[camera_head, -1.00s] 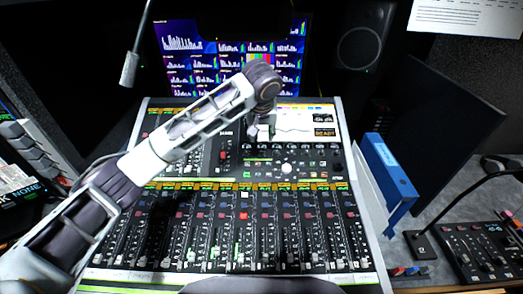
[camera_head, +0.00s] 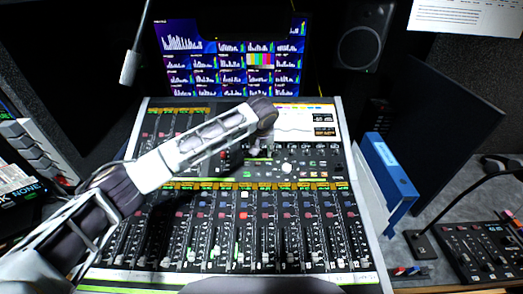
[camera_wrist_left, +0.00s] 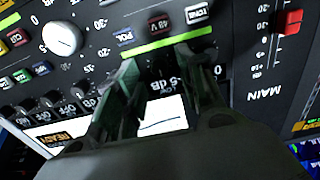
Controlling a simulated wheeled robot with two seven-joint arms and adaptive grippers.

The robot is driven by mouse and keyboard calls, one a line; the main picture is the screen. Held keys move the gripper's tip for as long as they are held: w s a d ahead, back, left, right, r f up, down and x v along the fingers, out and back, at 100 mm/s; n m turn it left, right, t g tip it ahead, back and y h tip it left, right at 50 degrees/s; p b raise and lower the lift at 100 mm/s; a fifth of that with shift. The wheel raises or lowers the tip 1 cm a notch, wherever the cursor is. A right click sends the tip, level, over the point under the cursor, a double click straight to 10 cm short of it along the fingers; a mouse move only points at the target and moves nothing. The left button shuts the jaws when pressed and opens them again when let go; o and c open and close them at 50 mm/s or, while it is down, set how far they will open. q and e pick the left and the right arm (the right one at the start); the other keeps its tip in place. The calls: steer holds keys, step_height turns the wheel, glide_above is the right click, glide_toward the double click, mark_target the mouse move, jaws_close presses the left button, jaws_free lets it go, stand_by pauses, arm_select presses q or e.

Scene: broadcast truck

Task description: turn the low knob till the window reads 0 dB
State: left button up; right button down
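My left gripper (camera_head: 262,152) reaches down to the row of small dark knobs below the console's white display (camera_head: 293,122). In the left wrist view, the two fingers of the left gripper (camera_wrist_left: 158,62) stand apart, one on each side of a dark spot where the low knob seems to be. The knob is mostly hidden, and I cannot tell whether the fingers touch it. Between the fingers a small dark window (camera_wrist_left: 164,86) shows upside down, labelled LOW and seeming to read -6 dB. My right gripper is not in view.
More dark knobs (camera_wrist_left: 52,98) line up beside the gripper. A large white knob (camera_wrist_left: 62,39), coloured buttons and a red MAIN fader (camera_wrist_left: 292,20) are near. Faders fill the console's front (camera_head: 240,235). A blue binder (camera_head: 388,165) stands at the right.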

arm_select(q)
steer(key=shift+x, duration=0.8)
steer(key=shift+c, duration=0.5)
jaws_close()
